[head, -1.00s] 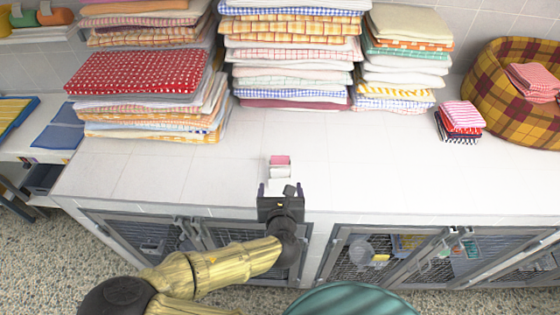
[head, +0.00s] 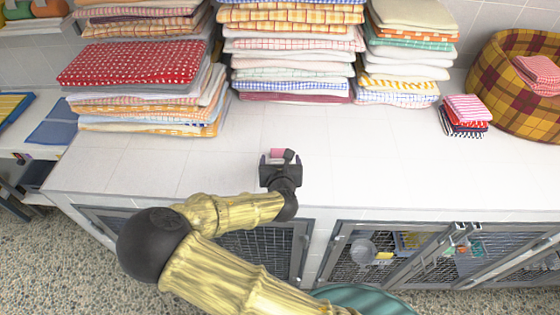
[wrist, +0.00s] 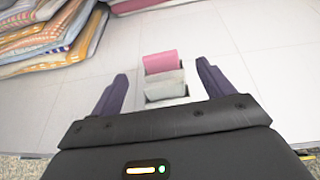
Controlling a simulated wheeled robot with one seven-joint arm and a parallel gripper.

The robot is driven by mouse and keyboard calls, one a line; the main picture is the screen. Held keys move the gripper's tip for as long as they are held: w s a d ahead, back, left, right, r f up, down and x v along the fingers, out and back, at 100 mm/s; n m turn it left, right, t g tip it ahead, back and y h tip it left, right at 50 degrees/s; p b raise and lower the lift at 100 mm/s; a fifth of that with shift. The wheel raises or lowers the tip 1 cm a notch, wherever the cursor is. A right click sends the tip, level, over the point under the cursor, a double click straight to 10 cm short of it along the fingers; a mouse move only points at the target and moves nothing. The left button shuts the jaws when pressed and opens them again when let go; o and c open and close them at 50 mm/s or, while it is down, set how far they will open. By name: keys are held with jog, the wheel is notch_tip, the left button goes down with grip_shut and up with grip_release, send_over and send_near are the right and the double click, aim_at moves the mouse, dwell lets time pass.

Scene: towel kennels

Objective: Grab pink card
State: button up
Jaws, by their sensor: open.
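The pink card (wrist: 161,62) stands at the back of a small white holder (wrist: 165,92) on the white tiled counter. In the wrist view, a whitish piece shows in front of the pink one. In the head view, the pink card (head: 278,153) shows just beyond my gripper (head: 279,158), which hides most of the holder. My gripper also shows in the wrist view (wrist: 161,80). Its two dark fingers are apart, one to the left and one to the right of the holder, with nothing held. I cannot tell whether the fingers touch the holder.
Tall stacks of folded towels (head: 290,60) line the back of the counter (head: 390,160). A small towel pile (head: 466,115) and a plaid basket (head: 515,85) stand at the right. Mesh kennel doors (head: 400,255) lie below the front edge. The counter around the holder is clear.

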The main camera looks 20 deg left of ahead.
aim_at(280, 151)
jog(key=shift+w+f, duration=0.1)
jog(key=shift+w, duration=0.15)
jog(key=shift+a, duration=0.1)
jog(key=b+x, duration=0.1)
jog(key=x, duration=0.1)
jog(key=b+x, duration=0.1)
jog(key=x, duration=0.1)
jog(key=shift+w+f, duration=0.15)
jog(key=shift+f, duration=0.15)
jog(key=shift+w+a+f, duration=0.1)
jog(key=shift+w+a, duration=0.05)
jog(key=shift+w, duration=0.25)
jog(key=shift+s, duration=0.1)
jog(key=c, duration=1.1)
